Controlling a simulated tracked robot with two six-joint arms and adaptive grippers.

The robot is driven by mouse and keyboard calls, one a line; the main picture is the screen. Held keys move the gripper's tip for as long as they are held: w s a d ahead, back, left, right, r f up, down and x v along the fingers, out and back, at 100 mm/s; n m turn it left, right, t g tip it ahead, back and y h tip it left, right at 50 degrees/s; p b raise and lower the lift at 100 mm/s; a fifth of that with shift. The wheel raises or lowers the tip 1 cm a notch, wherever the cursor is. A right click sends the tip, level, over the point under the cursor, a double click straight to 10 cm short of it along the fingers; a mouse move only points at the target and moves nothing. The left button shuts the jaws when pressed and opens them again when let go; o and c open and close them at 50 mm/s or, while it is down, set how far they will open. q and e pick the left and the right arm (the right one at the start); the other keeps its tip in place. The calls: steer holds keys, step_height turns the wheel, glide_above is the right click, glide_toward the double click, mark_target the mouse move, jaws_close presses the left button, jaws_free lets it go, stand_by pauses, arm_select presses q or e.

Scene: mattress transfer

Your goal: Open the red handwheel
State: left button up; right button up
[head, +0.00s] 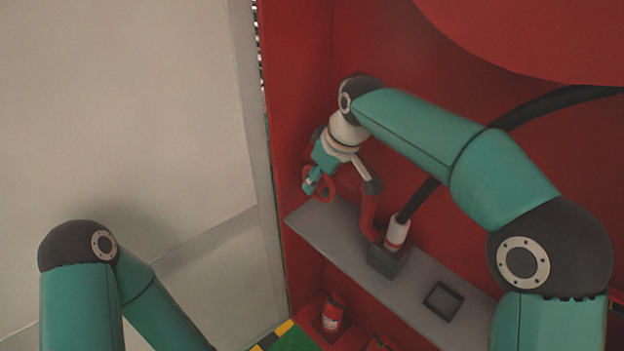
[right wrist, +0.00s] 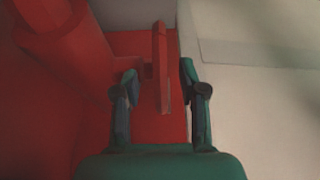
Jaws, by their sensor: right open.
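The red handwheel (head: 331,184) sits on a red pipe (head: 368,212) inside the red cabinet, above a grey shelf. In the head view my right gripper (head: 311,181) is at the wheel and covers part of it. In the right wrist view the wheel (right wrist: 161,60) shows edge-on as a thin red plate. My right gripper (right wrist: 158,72) is open there, with one finger on each side of the wheel's rim. Gaps show between the rim and both fingers. My left gripper is out of view; only its arm shows at the lower left.
A black hose with a white-and-red nozzle (head: 397,232) rises from a dark holder on the grey shelf (head: 330,229). An empty square frame (head: 443,300) lies farther right. A red extinguisher (head: 333,312) stands below. A pale wall panel (head: 150,110) borders the cabinet's left.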

steer(key=shift+a+f, duration=0.1)
steer(key=shift+f, duration=0.35)
steer(key=shift+w, duration=0.1)
steer(key=shift+c, duration=0.2)
